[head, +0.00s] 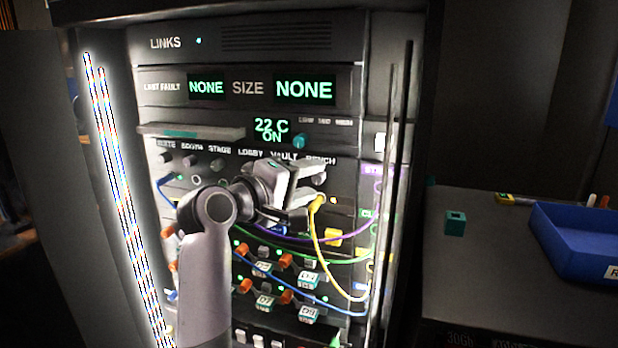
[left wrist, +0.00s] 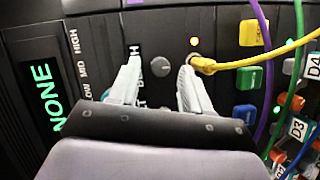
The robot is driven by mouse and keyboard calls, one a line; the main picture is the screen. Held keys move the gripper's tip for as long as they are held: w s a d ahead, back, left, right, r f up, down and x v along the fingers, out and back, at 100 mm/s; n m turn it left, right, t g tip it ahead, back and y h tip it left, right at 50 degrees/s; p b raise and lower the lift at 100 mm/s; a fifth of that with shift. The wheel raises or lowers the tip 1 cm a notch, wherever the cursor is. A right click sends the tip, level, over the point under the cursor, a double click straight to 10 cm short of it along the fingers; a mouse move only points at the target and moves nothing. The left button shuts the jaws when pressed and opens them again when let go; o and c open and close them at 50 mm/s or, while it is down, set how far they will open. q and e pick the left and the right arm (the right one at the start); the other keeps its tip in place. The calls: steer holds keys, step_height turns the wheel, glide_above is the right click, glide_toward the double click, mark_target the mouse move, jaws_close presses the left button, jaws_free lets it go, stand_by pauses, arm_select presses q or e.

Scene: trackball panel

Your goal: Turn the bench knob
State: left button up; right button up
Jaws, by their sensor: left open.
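The bench knob (head: 319,179) is a small dark grey knob at the right end of the knob row, under the BENCH label (head: 321,160). My left gripper (head: 308,190) is open in front of the panel at this knob; its body covers part of the row. My right gripper is not in view.
A yellow cable plug (left wrist: 203,65) sits close beside one left fingertip. Purple, green, yellow and blue cables hang across the lower panel. A shelf (head: 190,131) juts out above the knobs. A blue tray (head: 575,240) stands on the bench at right.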

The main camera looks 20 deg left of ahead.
arm_select(q)
steer(key=shift+w+d, duration=0.15)
steer(key=shift+w, duration=0.2)
jaws_close()
steer(key=shift+f, duration=0.1)
